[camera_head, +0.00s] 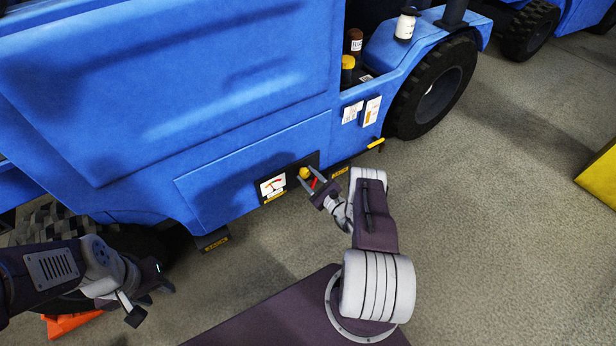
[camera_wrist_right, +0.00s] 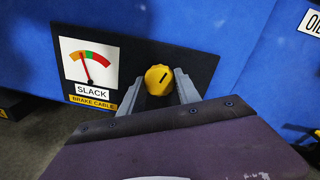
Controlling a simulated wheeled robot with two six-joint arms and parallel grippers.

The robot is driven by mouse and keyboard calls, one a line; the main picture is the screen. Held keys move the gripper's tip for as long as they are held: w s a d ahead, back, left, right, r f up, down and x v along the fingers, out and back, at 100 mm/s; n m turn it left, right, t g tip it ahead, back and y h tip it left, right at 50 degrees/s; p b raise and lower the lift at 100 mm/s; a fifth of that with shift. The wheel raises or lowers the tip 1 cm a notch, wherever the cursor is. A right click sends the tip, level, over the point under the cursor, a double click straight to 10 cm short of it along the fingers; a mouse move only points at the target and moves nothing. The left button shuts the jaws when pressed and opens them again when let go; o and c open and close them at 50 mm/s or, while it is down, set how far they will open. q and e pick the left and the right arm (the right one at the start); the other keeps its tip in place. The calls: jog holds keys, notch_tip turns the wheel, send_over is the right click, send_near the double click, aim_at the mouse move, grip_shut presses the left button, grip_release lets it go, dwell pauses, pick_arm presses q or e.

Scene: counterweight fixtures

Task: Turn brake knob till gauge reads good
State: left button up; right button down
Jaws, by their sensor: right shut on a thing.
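The yellow brake knob (camera_wrist_right: 159,79) sits on a black panel (camera_wrist_right: 205,65) on the blue machine's side. It also shows in the head view (camera_head: 304,173). My right gripper (camera_head: 315,182) is shut on the knob, with one grey finger on each side of it in the wrist view (camera_wrist_right: 160,88). The white gauge (camera_wrist_right: 70,70) is left of the knob. Its needle leans a little left of upright, and the label under it reads SLACK. A yellow BRAKE CABLE label (camera_wrist_right: 93,103) is below. My left gripper (camera_head: 146,300) hangs at lower left, away from the panel; its opening is unclear.
The blue machine (camera_head: 170,80) fills the upper left, with a black wheel (camera_head: 436,90) to the right. Bottles (camera_head: 406,24) stand on its ledge. An orange object (camera_head: 72,322) lies below my left arm.

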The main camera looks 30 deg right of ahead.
jog(key=shift+m, duration=0.3)
jog(key=m, duration=0.2)
jog(key=shift+f+m+b, duration=0.15)
jog(key=shift+m+b, duration=0.15)
jog(key=shift+m, duration=1.7)
jog(key=c, duration=0.9)
grip_release()
jog(key=shift+o, duration=0.2)
jog(key=shift+s, duration=0.1)
